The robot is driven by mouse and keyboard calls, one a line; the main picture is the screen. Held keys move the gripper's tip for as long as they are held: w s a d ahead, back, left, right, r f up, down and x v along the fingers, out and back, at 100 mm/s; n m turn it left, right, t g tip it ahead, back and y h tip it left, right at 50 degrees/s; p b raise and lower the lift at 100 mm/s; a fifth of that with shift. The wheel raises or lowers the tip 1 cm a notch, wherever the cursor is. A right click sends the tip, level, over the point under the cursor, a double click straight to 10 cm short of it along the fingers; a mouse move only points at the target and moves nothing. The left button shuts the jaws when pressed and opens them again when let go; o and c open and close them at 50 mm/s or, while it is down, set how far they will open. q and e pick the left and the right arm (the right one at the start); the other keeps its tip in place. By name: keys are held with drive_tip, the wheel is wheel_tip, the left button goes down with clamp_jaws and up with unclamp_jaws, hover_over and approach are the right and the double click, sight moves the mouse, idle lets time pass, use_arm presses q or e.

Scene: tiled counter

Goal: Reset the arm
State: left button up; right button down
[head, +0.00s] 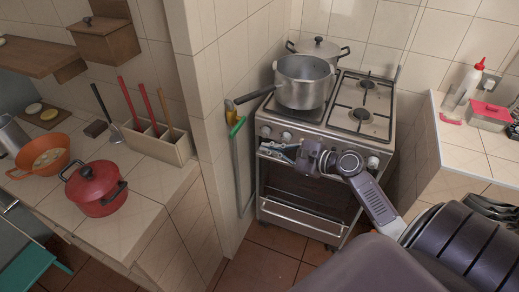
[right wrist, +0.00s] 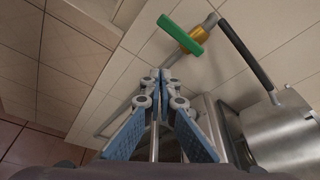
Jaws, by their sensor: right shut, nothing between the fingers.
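My right gripper (head: 272,148) is in front of the upper front of the stove (head: 310,218) in the head view, its fingers pointing left. In the right wrist view its blue-padded fingers (right wrist: 160,76) are closed together with nothing between them. My left gripper is not in view. My right arm comes in from the lower right. The gripper overlaps the stove's front in the head view; I cannot tell whether they touch.
An open saucepan (head: 304,92) stands on the stove, its black handle sticking out left. A lidded pot (head: 320,47) is behind it. A green-topped tool (head: 236,129) stands by the wall edge. Left counter holds a red pot (head: 97,190) and an orange bowl (head: 30,165).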

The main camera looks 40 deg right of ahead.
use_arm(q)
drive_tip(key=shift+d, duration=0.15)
use_arm(e)
drive_tip(key=shift+s+d, duration=0.15)
drive_tip(key=shift+d, duration=0.1)
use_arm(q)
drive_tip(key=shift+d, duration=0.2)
use_arm(e)
drive_tip(key=shift+a, duration=0.1)
